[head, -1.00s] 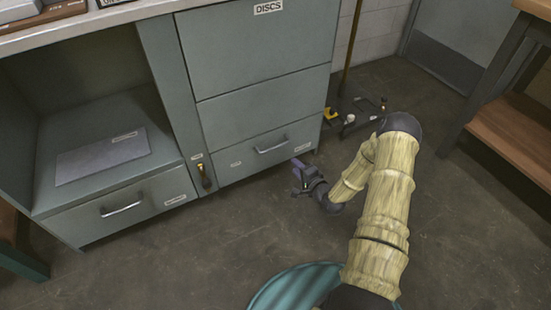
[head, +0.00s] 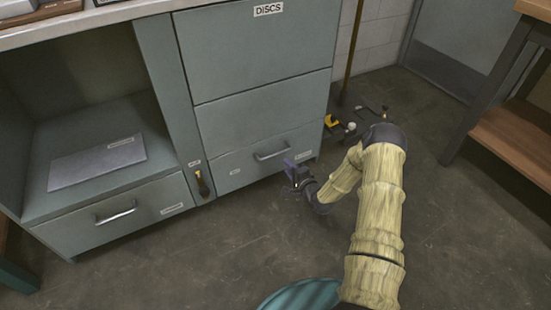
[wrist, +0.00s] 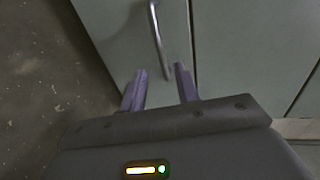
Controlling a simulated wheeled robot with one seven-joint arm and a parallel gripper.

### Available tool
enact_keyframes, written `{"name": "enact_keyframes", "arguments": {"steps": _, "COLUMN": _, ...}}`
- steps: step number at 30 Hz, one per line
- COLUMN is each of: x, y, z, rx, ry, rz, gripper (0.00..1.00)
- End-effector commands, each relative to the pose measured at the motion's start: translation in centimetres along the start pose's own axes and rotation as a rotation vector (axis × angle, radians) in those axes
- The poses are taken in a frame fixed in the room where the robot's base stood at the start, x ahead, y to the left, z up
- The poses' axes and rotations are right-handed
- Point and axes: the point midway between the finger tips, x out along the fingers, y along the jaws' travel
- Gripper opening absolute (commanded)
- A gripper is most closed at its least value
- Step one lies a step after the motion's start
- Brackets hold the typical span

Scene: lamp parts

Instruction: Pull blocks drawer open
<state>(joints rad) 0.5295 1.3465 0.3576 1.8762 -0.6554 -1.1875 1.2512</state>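A low grey-green drawer (head: 235,168) with a metal bar handle (head: 270,153) is shut at the bottom of the cabinet below the DISCS panel. Its small labels are too small to read, so I cannot tell if it is the blocks drawer. My gripper (head: 290,170) is low, just in front and to the right of this handle. In the wrist view my gripper (wrist: 160,75) is open, with two purple fingers apart and nothing held. The handle (wrist: 157,35) lies beyond them, its near end toward the gap. I cannot judge the remaining distance.
Another shut low drawer (head: 90,225) with a bar handle (head: 115,213) is at the left, under an open bay. A dark-handled tool (head: 202,184) hangs between them. A dark low thing with knobs (head: 350,130) stands right of the cabinet.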

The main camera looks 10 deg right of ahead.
Motion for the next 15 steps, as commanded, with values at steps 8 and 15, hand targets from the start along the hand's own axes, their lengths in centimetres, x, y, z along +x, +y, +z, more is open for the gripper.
{"name": "enact_keyframes", "arguments": {"steps": 8, "x": 5.2, "y": 0.4, "z": 0.1, "rx": -0.002, "ry": -0.001, "rz": -0.003, "gripper": 0.32}}
{"name": "enact_keyframes", "arguments": {"steps": 15, "x": 9.1, "y": 0.4, "z": 0.0, "rx": -0.001, "ry": 0.0, "rz": -0.002, "gripper": 0.32}}
